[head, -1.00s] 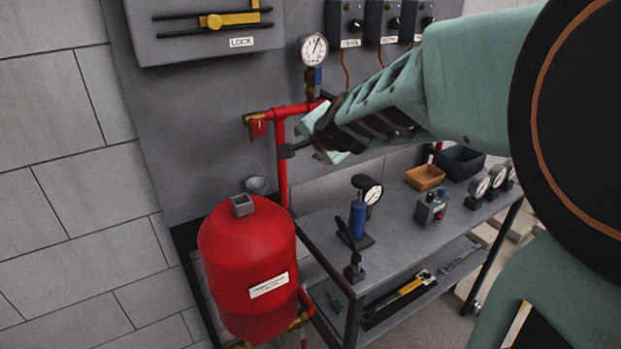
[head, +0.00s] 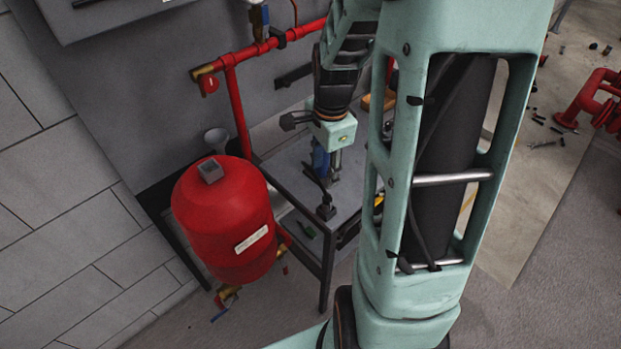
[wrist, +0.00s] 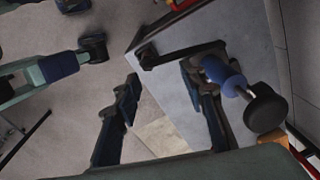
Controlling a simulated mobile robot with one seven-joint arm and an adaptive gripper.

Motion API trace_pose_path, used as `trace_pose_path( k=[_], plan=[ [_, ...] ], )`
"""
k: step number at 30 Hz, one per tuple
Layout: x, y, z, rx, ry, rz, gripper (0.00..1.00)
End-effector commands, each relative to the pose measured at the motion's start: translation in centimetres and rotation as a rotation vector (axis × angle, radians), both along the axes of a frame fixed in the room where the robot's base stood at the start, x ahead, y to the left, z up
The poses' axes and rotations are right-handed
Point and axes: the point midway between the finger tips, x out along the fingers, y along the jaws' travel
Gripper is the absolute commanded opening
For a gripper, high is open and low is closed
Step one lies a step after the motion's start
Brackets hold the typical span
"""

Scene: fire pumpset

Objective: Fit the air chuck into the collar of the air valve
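The air chuck appears to be the dark piece (head: 325,211) at the hose end, standing in a holder at the table's near corner. It also shows in the wrist view (wrist: 146,55). Its black hose runs to a blue hand pump (head: 320,160), also in the wrist view (wrist: 222,73). A square grey collar (head: 211,170) sits on top of the red vessel; the valve inside is not visible. My gripper (head: 325,163) is above the table by the pump. In the wrist view my gripper (wrist: 160,88) is open and empty, its right finger close beside the pump.
The red vessel (head: 222,222) stands left of the metal table (head: 288,166). A red pipe (head: 238,110) rises behind it, with a grey funnel (head: 215,138) nearby. My arm hides the table's right part. Open floor lies in front.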

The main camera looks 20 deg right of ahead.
Motion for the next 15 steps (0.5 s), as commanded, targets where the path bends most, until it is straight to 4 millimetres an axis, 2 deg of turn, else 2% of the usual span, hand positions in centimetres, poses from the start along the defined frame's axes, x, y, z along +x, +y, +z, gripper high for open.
trace_pose_path(
  k=[3,6,15],
  plan=[
    [-1.9,-0.9,0.0,0.002,0.058,-0.043,0.38],
    [-2.5,-1.1,-0.6,0.002,0.078,-0.058,0.38],
    [-2.5,-1.0,-4.9,0.002,0.080,-0.057,0.38]
  ],
)
